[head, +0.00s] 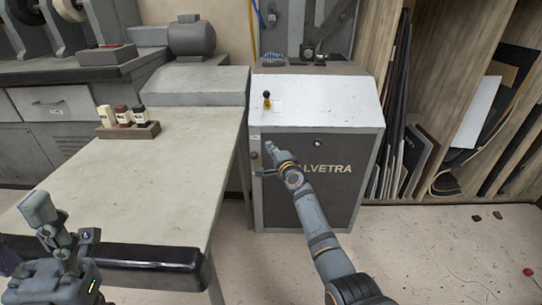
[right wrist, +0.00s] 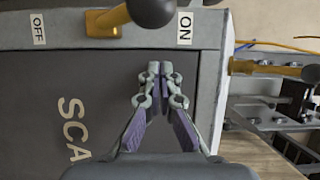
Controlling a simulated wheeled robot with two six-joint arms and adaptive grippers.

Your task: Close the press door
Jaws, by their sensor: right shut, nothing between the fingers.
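The press (head: 315,100) stands at the centre of the head view, with a sloped white top and a dark front door panel (head: 335,205) lettered "LVETRA". The panel looks flush with its grey frame, but my arm covers part of it. My right gripper (head: 269,147) is at the panel's upper left; its fingers are shut and empty. In the right wrist view its closed tips (right wrist: 160,68) are over the dark panel (right wrist: 85,95), near its edge by the "ON" label (right wrist: 185,28). My left gripper (head: 38,208) is at the lower left, away from the press; its jaws are unclear.
A black-knobbed lever (head: 267,101) stands on the press top. A bench (head: 150,190) is close on the left, with a small bottle rack (head: 128,131). Shelves of sheet material (head: 460,100) are at the right. The floor at the right front is mostly clear.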

